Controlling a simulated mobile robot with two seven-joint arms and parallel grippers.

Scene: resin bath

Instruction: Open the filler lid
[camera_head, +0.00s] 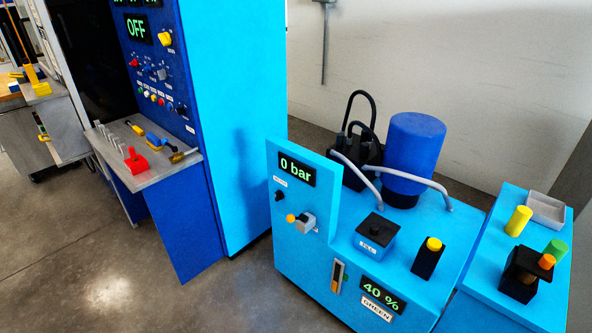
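The filler (376,234) is a small blue box marked "FILL" on top of the light blue machine (440,215). Its dark lid with a small knob lies flat over the box and looks closed. Neither of my grippers shows in the head view, and nothing touches the lid.
A "0 bar" panel (297,168), grey hoses, a blue cylinder (415,145) and a black block with a yellow cap (429,257) surround the filler. A side table (505,200) holds yellow and green cylinders. A tall blue cabinet (240,100) stands left; floor between is clear.

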